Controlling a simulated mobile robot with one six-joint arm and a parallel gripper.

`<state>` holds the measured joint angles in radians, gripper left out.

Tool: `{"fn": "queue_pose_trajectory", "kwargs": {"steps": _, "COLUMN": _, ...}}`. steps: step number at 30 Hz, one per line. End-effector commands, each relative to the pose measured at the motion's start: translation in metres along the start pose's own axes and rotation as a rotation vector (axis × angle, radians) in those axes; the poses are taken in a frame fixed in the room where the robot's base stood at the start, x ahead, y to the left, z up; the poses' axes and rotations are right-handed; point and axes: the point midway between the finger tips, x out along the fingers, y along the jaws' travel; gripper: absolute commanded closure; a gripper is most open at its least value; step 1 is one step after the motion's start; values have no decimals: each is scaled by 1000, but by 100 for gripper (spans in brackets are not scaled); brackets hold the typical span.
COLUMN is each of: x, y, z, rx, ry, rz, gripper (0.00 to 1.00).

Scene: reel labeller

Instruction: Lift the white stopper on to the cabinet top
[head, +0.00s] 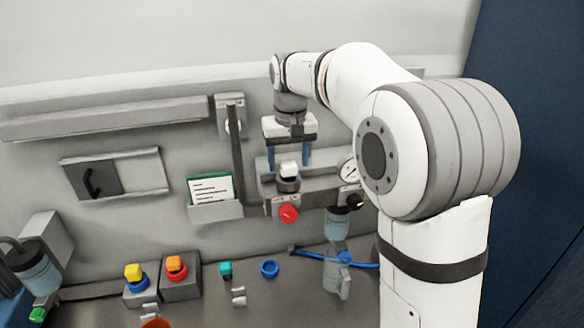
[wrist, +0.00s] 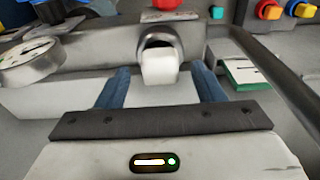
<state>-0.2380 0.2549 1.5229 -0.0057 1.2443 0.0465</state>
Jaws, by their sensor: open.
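The white stopper (head: 288,171) is a small pale block seated upright in a dark round socket on the grey unit on the panel. It also shows in the wrist view (wrist: 160,67), with the metal ring around its far side. My gripper (head: 289,160) points down over it, its two blue fingers apart on either side. In the wrist view the stopper lies between the finger lines, with a gap on both sides. I see no contact. The cabinet top seems to be the pale ledge (head: 130,84) above the panel, partly hidden by my arm.
A red knob (head: 288,214) sits below the socket and a round gauge (head: 348,170) to its right. A vertical dark bar (head: 237,165) and a green-and-white card (head: 211,190) in a holder stand to the left.

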Motion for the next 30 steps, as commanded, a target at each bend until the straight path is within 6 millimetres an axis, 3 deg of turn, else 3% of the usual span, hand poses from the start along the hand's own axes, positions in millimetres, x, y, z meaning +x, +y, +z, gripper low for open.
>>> {"fn": "queue_pose_trajectory", "kwargs": {"steps": 5, "x": 16, "y": -1, "z": 0, "rx": -1, "ry": 0, "rz": 0, "gripper": 38}}
{"fn": "queue_pose_trajectory", "kwargs": {"steps": 12, "x": 18, "y": -1, "z": 0, "rx": -2, "ry": 2, "rz": 0, "gripper": 39}}
{"fn": "queue_pose_trajectory", "kwargs": {"steps": 30, "x": 18, "y": -2, "z": 0, "rx": -3, "ry": 1, "rz": 0, "gripper": 88}}
